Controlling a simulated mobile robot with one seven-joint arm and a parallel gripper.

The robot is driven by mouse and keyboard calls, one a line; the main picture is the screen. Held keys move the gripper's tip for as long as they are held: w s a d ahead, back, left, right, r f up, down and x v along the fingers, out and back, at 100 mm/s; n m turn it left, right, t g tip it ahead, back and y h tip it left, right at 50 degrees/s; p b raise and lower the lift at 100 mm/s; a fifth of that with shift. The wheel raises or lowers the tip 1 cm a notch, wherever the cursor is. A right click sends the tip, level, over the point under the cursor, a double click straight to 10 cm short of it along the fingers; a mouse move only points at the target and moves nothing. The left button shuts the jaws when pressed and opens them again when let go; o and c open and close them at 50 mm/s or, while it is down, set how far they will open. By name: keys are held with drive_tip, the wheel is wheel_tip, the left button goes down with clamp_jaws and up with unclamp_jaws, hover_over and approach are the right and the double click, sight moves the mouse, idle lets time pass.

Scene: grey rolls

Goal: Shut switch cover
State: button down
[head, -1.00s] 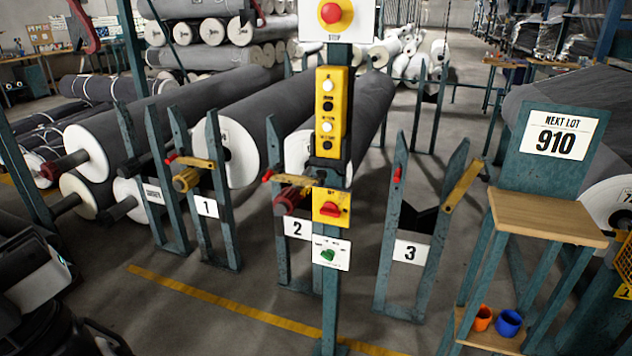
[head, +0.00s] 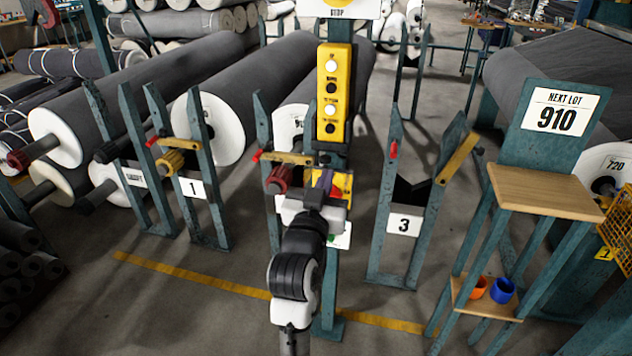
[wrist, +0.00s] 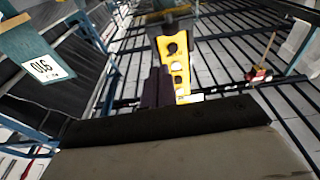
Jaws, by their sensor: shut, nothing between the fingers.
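A yellow switch box (head: 346,184) is fixed on the post below the tall yellow button panel (head: 334,92). In the wrist view my purple fingers (wrist: 157,85) are together and empty, beside a yellow piece with holes (wrist: 178,70). I cannot tell whether they touch the box. No separate cover can be made out, nor its position. A white plate (head: 342,238) below the box is partly hidden behind my wrist.
Frames marked 1 (head: 193,188) and 3 (head: 404,224) stand on either side of the post. A wooden-topped stand (head: 545,192) with an orange cup (head: 474,287) and a blue cup (head: 502,290) is at the right. Open floor lies in front.

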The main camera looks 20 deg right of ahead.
drive_tip(key=w+d+f+p, duration=0.1)
drive_tip(key=w+d+f, duration=0.1)
drive_tip(key=w, duration=0.3)
drive_tip(key=shift+d+f+p, duration=0.35)
drive_tip(key=shift+d+f, duration=0.05)
drive_tip(key=shift+d, duration=0.2)
drive_tip(key=shift+w+f, duration=0.1)
drive_tip(key=b, duration=0.2)
drive_tip(key=shift+s+a+f+t+b, duration=0.1)
drive_tip(key=shift+s+f+t+b, duration=0.1)
drive_tip(key=shift+f+t+b, duration=0.1)
